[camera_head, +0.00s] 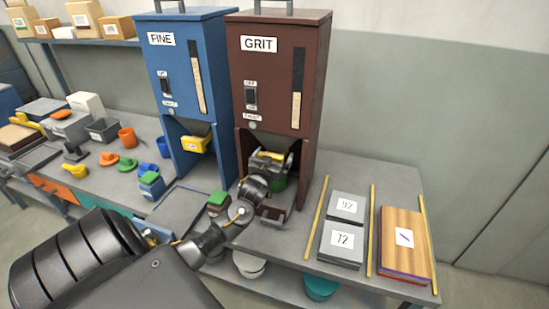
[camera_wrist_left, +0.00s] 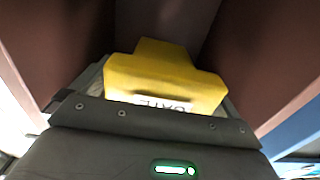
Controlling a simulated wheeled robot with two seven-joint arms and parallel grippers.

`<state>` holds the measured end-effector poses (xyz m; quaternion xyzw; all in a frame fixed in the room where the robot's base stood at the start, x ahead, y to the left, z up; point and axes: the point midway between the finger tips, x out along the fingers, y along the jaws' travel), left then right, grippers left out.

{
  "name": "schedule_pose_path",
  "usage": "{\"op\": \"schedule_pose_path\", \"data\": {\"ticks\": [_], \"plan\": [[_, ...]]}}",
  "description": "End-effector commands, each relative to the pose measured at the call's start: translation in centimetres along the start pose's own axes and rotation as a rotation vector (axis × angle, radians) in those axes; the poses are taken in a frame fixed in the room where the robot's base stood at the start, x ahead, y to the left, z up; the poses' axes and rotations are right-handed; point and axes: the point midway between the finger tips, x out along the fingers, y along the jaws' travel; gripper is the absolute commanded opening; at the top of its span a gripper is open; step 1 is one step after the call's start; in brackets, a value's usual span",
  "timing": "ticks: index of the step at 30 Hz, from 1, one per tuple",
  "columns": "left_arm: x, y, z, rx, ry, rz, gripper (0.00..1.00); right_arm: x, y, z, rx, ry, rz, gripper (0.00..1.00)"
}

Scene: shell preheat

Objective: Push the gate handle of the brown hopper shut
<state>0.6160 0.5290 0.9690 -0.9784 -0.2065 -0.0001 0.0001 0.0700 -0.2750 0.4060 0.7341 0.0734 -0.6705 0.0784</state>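The brown hopper (camera_head: 275,75), labelled GRIT, stands at the back of the bench. Its yellow gate handle (camera_head: 270,155) shows in part under the hopper body, behind my left gripper. My left gripper (camera_head: 268,162) reaches into the bay below the body, close to the handle. In the left wrist view the handle (camera_wrist_left: 160,80) carries an upside-down GATE label and rises just beyond the dark edge of my gripper; contact cannot be told. The fingertips are not clear in either view. My right gripper is not in view.
The blue hopper (camera_head: 190,75), labelled FINE, stands close on the left, with its own yellow handle (camera_head: 196,144). The brown side walls (camera_wrist_left: 265,50) flank my gripper. A green-topped block (camera_head: 217,200) sits near my wrist. Grey plates (camera_head: 343,240) and a wooden board (camera_head: 404,240) lie right.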

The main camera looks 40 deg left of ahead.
Motion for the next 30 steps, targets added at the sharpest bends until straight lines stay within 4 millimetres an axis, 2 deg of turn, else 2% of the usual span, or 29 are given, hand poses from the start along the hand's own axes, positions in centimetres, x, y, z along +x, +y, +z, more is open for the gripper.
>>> {"op": "schedule_pose_path", "data": {"ticks": [7,21,25,30], "plan": [[-0.7,0.0,0.2,-0.001,-0.002,0.000,1.00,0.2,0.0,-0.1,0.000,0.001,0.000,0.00],[-9.0,0.1,0.3,-0.002,-0.002,0.001,1.00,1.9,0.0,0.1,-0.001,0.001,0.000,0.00],[-10.2,0.1,0.2,-0.001,-0.003,0.001,1.00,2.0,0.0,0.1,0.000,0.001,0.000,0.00],[-10.7,0.1,0.1,-0.001,-0.002,0.001,1.00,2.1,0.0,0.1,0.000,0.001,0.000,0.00]]}}
